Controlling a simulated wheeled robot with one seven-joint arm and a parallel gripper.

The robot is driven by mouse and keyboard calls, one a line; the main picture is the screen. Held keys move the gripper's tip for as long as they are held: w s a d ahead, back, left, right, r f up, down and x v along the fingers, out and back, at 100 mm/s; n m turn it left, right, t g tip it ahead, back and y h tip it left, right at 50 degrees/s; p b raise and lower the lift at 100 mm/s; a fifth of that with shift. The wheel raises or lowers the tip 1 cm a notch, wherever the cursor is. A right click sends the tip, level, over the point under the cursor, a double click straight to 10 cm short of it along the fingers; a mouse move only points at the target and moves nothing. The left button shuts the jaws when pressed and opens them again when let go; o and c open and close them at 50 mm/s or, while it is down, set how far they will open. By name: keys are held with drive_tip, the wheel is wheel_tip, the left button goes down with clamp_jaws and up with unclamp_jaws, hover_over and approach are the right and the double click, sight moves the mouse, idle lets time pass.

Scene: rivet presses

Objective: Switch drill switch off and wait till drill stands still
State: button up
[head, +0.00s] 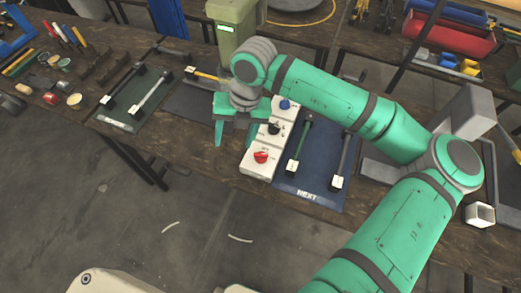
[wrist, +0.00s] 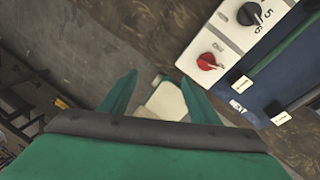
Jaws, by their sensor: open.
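A white control panel (head: 250,168) lies on the bench beside the blue mat. It carries a red knob (head: 261,157), a black knob (head: 274,128) and a blue knob (head: 285,104). The small labels are not readable, so I cannot tell which is the drill switch. The red knob (wrist: 207,61) and black knob (wrist: 249,14) show at upper right in the wrist view. My gripper (head: 236,138) is open and empty, left of the panel and apart from the knobs; its fingers (wrist: 158,92) are spread. The grey-green drill press (head: 238,22) stands behind; its drill bit is hidden by my arm.
The blue mat (head: 310,195) right of the panel holds a green-handled tool (head: 300,145) and a grey-handled tool (head: 345,155). A green mat (head: 150,115) with tools lies left. The floor in front is open.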

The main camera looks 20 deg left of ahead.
sight(261, 154)
drive_tip(key=w+d+m+t+h, duration=0.1)
drive_tip(key=w+d+t+h, duration=0.1)
drive_tip(key=w+d, duration=0.3)
drive_tip(key=f, duration=0.7)
drive_tip(key=d+f, duration=0.1)
drive_tip(key=f, duration=0.2)
drive_tip(key=shift+s+d+f, duration=0.1)
drive_tip(key=shift+s+f, duration=0.25)
drive_tip(key=c, duration=1.1)
